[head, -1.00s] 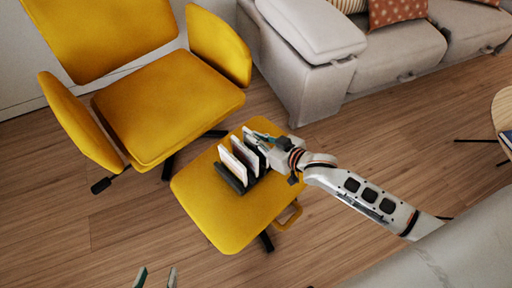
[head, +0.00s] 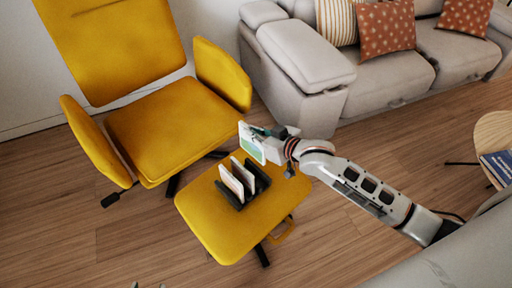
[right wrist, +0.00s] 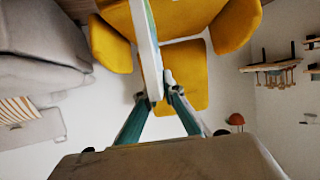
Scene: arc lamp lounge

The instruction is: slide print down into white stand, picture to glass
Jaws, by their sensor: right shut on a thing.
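My right gripper (head: 272,143) is shut on a thin white-edged print (head: 251,143) with a green and pale picture, held upright in the air above the far side of the yellow footstool. The right wrist view shows the print (right wrist: 148,45) nearly edge-on between the fingers (right wrist: 158,97). Below it on the footstool stands a dark rack (head: 262,177) holding upright white or pinkish panels (head: 231,182). I cannot tell which part is the white stand, or see its glass. Only the tips of my left gripper (head: 148,285) show at the bottom edge, apart and empty.
The yellow footstool (head: 210,235) has bare room in front of the rack. A yellow armchair (head: 165,125) stands behind it, and a grey sofa (head: 385,75) is at the back right. A round wooden table (head: 495,132) with a blue book (head: 498,165) is at the right.

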